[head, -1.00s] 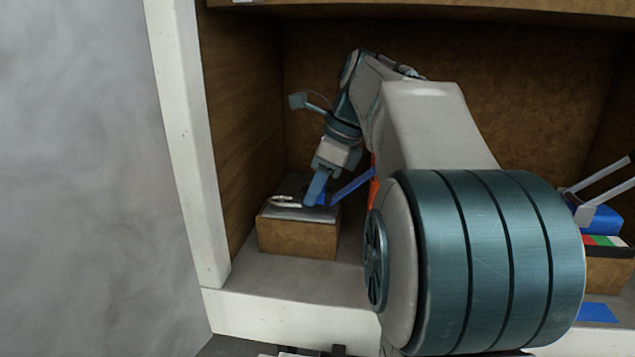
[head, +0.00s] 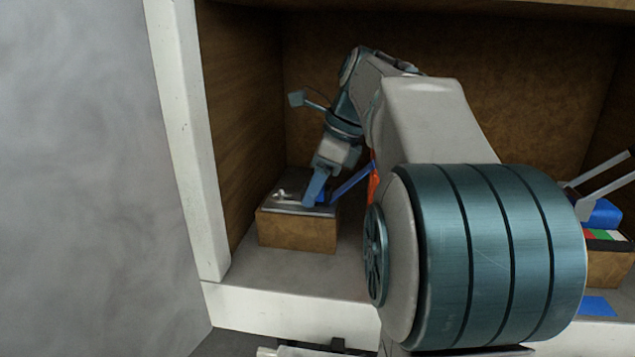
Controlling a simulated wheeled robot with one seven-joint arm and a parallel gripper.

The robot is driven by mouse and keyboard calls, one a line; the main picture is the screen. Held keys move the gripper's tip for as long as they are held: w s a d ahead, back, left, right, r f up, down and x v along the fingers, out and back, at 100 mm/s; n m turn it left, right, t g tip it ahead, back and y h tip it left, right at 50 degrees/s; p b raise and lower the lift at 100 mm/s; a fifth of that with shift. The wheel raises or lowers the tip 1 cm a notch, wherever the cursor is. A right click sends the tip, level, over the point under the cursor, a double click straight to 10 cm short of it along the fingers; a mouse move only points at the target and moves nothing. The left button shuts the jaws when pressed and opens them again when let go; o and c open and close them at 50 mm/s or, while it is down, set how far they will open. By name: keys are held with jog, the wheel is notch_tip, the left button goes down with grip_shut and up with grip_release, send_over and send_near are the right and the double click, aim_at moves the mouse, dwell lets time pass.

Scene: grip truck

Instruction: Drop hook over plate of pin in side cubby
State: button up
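A wooden block (head: 297,233) with a grey metal plate (head: 290,207) on top stands at the left of the cubby. A small pale metal piece (head: 281,194) shows at the plate's left; I cannot tell if it is the pin or the hook. My gripper (head: 313,202) points down at the plate's right half, its tip at or just above the surface. A small blue patch (head: 322,197) shows beside the tip; its link to the gripper is unclear. The gap between the fingers is not visible, nor is anything clearly held.
A blue bar (head: 352,181) slants close right of my gripper, near an orange-red item (head: 374,186) partly hidden by my arm. The wooden cubby side wall (head: 240,110) is close on the left. At right stands a box (head: 607,268) with coloured items and grey bars.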

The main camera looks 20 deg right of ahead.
jog(key=shift+r, duration=0.1)
jog(key=p+v, duration=0.7)
jog(key=shift+a+p, duration=0.1)
jog(key=shift+p, duration=0.25)
jog(key=shift+s+d+f+b, duration=0.1)
jog(key=shift+d+f+b, duration=0.1)
jog(key=shift+f+b, duration=0.35)
jog(key=shift+s+d+f+b, duration=0.1)
jog(key=shift+d+f+b, duration=0.1)
jog(key=shift+f+b, duration=0.3)
jog(key=s+a+n+h+p, duration=0.2)
jog(key=s+a+n+p, duration=0.4)
jog(key=n, duration=0.6)
jog(key=s+a+f+n+h+p, duration=0.1)
jog(key=s+a+n+p, duration=0.4)
jog(key=s+n+p, duration=0.4)
jog(key=shift+s+a+f+n+h+p, duration=0.15)
jog(key=shift+s+a+n+h+p, duration=0.2)
jog(key=shift+n+p, duration=1.15)
jog(key=shift+b, duration=0.35)
